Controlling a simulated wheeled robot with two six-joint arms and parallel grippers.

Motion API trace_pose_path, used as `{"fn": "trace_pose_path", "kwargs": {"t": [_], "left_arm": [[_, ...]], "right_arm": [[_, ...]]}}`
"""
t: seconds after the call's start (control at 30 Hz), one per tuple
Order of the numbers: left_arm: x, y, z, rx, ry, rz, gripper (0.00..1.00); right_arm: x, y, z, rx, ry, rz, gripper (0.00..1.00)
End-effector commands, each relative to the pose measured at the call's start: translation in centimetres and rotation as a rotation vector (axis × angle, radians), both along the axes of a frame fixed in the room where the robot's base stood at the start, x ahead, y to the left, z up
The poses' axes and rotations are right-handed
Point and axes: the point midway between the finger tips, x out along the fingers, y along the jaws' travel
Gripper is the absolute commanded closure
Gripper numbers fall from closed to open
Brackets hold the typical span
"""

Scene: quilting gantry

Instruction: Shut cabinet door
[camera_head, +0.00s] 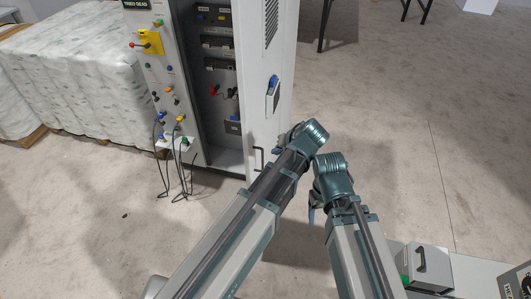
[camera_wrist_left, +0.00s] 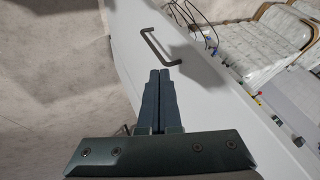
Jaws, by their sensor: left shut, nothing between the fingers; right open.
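The grey-white cabinet (camera_head: 204,150) stands at upper centre in the head view, its dark interior showing. A white panel on its right side, seemingly the open door (camera_head: 284,70), bears a black bar handle (camera_head: 259,158) low down. In the left wrist view the white door surface (camera_wrist_left: 135,70) carries the dark handle (camera_wrist_left: 151,45). My left gripper (camera_wrist_left: 160,73) is shut and empty, its fingertips close to the handle's near end; whether they touch I cannot tell. In the head view its fingers are mostly hidden by the wrist. My right gripper (camera_head: 312,213) is open, partly hidden, right of the left arm.
Wrapped white bales (camera_head: 75,65) on pallets stand left of the cabinet. Cables (camera_head: 170,165) hang from the cabinet's control panel (camera_head: 150,70). A grey unit with a handle (camera_head: 420,265) stands at lower right. The floor right of the cabinet is clear.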

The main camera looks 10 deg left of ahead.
Motion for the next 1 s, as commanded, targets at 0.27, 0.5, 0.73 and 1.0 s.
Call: {"fn": "trace_pose_path", "kwargs": {"t": [0.27,0.5,0.73,1.0], "left_arm": [[1.8,2.2,-4.4,-0.001,0.001,0.002,1.0],[3.4,4.0,-7.6,-0.001,0.001,0.002,1.0],[3.5,6.9,-7.5,-0.002,0.001,0.002,1.0],[3.6,8.3,-7.5,-0.001,0.002,0.0,1.0]], "right_arm": [[0.0,0.0,-4.4,0.0,-0.001,0.006,0.31],[0.0,0.0,-7.6,-0.003,0.0,0.013,0.31],[0.0,0.0,-7.5,-0.002,0.001,0.015,0.31],[0.0,0.0,-7.5,-0.002,0.001,0.015,0.31]]}}
